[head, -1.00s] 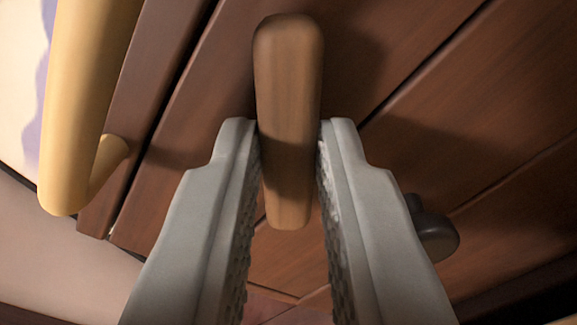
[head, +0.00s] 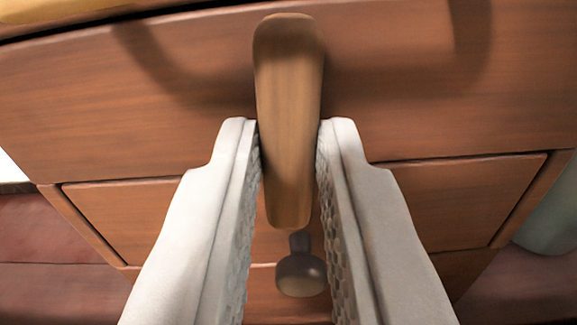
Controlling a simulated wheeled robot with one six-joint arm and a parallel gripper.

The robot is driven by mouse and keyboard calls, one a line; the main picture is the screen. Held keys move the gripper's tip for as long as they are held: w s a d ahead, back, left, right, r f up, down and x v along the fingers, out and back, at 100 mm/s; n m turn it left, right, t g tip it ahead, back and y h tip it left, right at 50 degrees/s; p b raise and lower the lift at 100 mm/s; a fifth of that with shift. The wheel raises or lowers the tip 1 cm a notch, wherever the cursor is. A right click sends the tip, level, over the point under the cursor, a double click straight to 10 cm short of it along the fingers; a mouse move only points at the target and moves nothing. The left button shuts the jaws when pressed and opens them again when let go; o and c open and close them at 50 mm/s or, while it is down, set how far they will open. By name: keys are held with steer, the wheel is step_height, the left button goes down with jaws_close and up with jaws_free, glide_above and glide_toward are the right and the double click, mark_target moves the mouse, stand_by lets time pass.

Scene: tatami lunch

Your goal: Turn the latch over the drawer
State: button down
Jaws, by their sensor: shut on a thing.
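The latch (head: 288,110) is a rounded wooden bar on the brown cabinet front, upright in the picture. Its lower end reaches down over the drawer front (head: 130,215). My gripper (head: 288,150) has one pale grey finger on each side of the latch and is shut on it. The dark round drawer knob (head: 301,272) shows just below the latch, between the fingers. Part of the drawer front is hidden behind the fingers and the latch.
A yellow piece (head: 60,10) runs along the top left edge of the cabinet. A pale greenish rounded object (head: 550,220) stands at the right edge. Reddish floor (head: 50,240) shows at the lower left.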

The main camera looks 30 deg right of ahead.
steer(key=shift+f+n, duration=0.1)
steer(key=shift+n, duration=0.5)
steer(key=c, duration=1.4)
jaws_free()
steer(key=shift+o, duration=0.2)
